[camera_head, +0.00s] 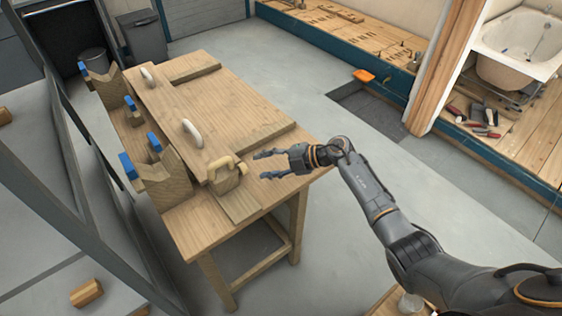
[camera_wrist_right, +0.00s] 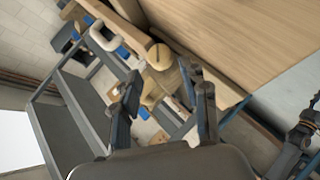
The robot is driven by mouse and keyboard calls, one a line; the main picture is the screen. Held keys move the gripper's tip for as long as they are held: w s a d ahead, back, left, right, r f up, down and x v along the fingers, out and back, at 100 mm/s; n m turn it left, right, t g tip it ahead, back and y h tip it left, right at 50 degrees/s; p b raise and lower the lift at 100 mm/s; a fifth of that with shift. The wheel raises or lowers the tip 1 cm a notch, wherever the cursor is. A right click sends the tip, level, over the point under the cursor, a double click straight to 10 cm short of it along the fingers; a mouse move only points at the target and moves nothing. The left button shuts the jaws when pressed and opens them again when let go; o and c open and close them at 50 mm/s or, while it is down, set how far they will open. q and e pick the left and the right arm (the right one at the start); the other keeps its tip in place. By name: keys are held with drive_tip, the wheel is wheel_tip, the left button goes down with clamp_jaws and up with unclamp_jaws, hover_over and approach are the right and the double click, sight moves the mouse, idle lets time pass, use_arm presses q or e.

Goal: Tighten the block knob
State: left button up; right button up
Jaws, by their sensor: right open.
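The wooden block (camera_head: 224,177) stands at the near end of the workbench, with a pale clamp loop on top. Its round wooden knob (camera_head: 242,167) faces my right gripper. In the right wrist view the slotted end of the knob (camera_wrist_right: 159,56) shows beyond my fingers, a little above the gap between them. My right gripper (camera_head: 263,180) is open, with its fingers pointing left toward the block. In the head view its fingertips appear just right of the knob, with a small gap. Nothing shows between the fingers (camera_wrist_right: 163,85). My left gripper is not seen.
The workbench (camera_head: 255,95) carries a wooden board with pale handles (camera_head: 192,133) and notched supports with blue pieces (camera_head: 129,166) along its left side. A dark frame (camera_head: 75,150) stands left of the bench. The grey floor (camera_head: 320,125) right of the bench is open.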

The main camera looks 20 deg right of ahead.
sight(247, 171)
drive_tip(key=v, duration=0.6)
drive_tip(key=shift+s, duration=0.15)
drive_tip(key=shift+d, duration=0.1)
drive_tip(key=shift+s+f+t, duration=0.25)
drive_tip(key=shift+s+t, duration=0.15)
drive_tip(key=shift+t, duration=0.2)
drive_tip(key=s+f+t+p, duration=0.1)
drive_tip(key=s+t, duration=0.3)
drive_tip(key=s, duration=0.1)
drive_tip(key=shift+h, duration=0.3)
drive_tip(key=x, duration=1.4)
drive_tip(key=shift+a+f+b, duration=0.35)
drive_tip(key=shift+b, duration=0.05)
